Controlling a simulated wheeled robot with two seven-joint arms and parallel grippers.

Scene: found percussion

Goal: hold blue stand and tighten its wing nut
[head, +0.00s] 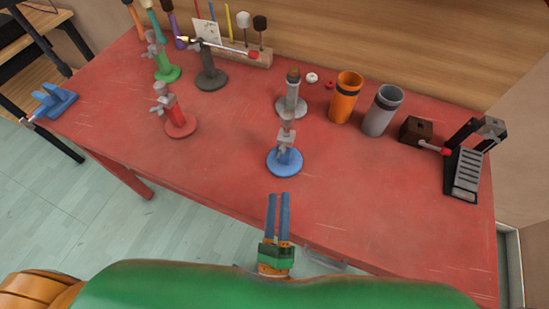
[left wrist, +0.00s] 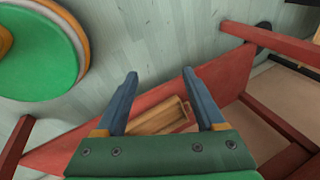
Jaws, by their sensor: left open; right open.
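The blue stand (head: 285,164) stands upright on the red table, near the middle of its front half, with a round blue base. A small grey wing nut (head: 286,140) shows on its post; its exact shape is too small to tell. My right gripper (head: 279,196) is open and empty at the table's front edge, its blue fingers pointing toward the stand but apart from it. My left gripper is outside the head view. In the left wrist view my left gripper (left wrist: 160,75) is open and empty, with floor and red table parts behind it.
A grey stand (head: 291,104) is close behind the blue one. Red (head: 178,122), green (head: 167,72) and dark grey (head: 211,74) stands are to the left. Orange (head: 345,98) and grey (head: 382,112) cups and a black pedal (head: 467,172) are to the right. The table's front right is clear.

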